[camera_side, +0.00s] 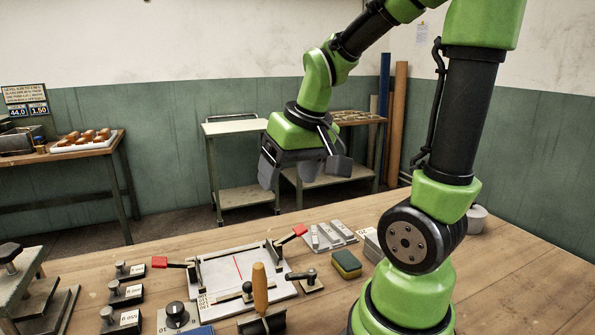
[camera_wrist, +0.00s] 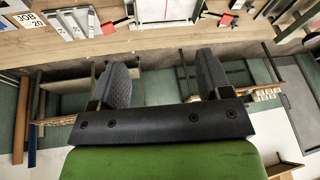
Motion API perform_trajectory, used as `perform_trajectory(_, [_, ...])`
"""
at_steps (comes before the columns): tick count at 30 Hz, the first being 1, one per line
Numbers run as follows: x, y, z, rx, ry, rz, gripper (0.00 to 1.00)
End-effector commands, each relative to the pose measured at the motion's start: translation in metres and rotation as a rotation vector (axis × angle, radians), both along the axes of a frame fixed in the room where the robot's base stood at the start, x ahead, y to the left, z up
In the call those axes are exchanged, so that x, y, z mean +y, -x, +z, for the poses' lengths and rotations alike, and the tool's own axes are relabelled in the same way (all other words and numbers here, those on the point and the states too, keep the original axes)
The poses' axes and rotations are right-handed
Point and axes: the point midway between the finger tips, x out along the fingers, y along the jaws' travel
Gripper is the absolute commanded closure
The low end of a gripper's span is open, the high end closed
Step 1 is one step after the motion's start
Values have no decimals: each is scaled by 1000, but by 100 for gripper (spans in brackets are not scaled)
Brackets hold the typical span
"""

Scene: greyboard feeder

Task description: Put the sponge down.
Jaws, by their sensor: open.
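The sponge (camera_side: 347,264), yellow with a dark green top, lies on the wooden table in the side view, right of the white plate fixture and near my arm's base. My gripper (camera_side: 304,178) is raised well above the table, behind and above the sponge, and does not touch it. In the wrist view my gripper (camera_wrist: 165,82) has its two dark padded fingers wide apart with nothing between them. I cannot make out the sponge in the wrist view.
The white plate fixture (camera_side: 233,276) with red-handled clamps sits mid-table. Grey blocks (camera_side: 328,235) lie behind the sponge. A wooden-handled tool (camera_side: 260,295) stands in front. Several labelled black blocks (camera_side: 122,292) stand at left. The table's right side (camera_side: 530,285) is clear.

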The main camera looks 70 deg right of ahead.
Motion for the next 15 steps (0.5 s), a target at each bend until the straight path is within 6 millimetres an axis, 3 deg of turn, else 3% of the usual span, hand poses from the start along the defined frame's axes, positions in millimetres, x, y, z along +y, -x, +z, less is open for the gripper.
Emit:
perform_trajectory(1, [26,3,15,-65,-4,53,29])
perform_trajectory(3, [54,12,29,-132,-32,104,29])
perform_trajectory(6, [85,28,42,-210,-80,171,29])
perform_trajectory(10, [107,45,49,-268,-132,226,29])
perform_trajectory(15, [115,53,52,-287,-158,248,29])
